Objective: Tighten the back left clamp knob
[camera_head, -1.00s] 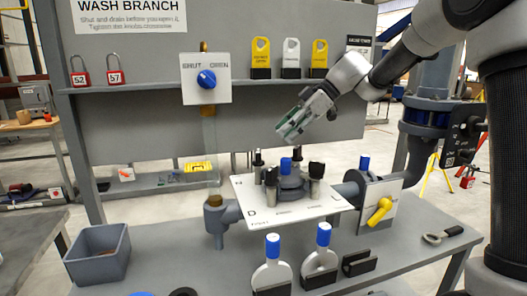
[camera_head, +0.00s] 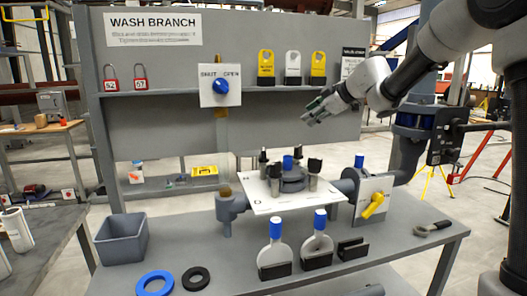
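The filter housing lid (camera_head: 291,184) sits on a white plate (camera_head: 258,196) in the middle of the bench. Dark clamp knobs on metal posts stand around it. The back left clamp knob (camera_head: 263,156) is upright at the lid's far left. Front knobs stand at the left (camera_head: 274,172) and right (camera_head: 314,165); another at the back right (camera_head: 298,151) shows partly. My gripper (camera_head: 312,112) is in the air above and right of the lid, apart from all knobs. Its fingers point left and look spread, with nothing visible between them.
A yellow-handled valve (camera_head: 373,205) stands right of the plate. Two blue-capped paddles (camera_head: 276,255) (camera_head: 317,243), a grey bin (camera_head: 121,240), rings (camera_head: 155,284) and a wrench (camera_head: 432,228) lie around the bench. The back panel (camera_head: 150,125) carries padlocks, tags and a blue-knob valve sign.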

